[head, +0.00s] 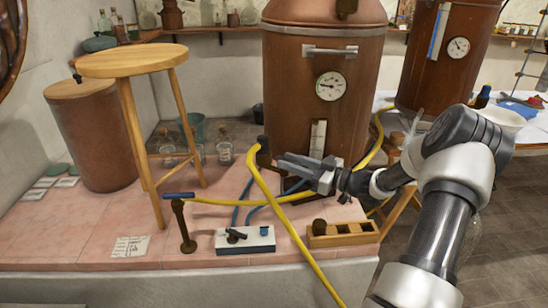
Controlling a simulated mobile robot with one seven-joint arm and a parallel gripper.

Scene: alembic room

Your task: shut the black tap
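A white block (262,245) with black fittings sits near the front edge of the pink tiled platform. A black lever-like tap (236,236) lies at a slant on its left part, and a small dark knob stands at its right. I cannot tell whether this is the black tap meant, or whether it is open. Another black fitting (263,151) stands at the top of the yellow hose. My gripper (281,163) reaches in from the right, above and behind the white block, close to the yellow hose. Its grey fingers point left; the gap between them is unclear.
A yellow hose (283,221) crosses in front of the copper vessel (290,85). A blue-handled post (184,225) stands left of the block, and a wooden box (343,236) stands right. A wooden stool (130,62) rises at the left.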

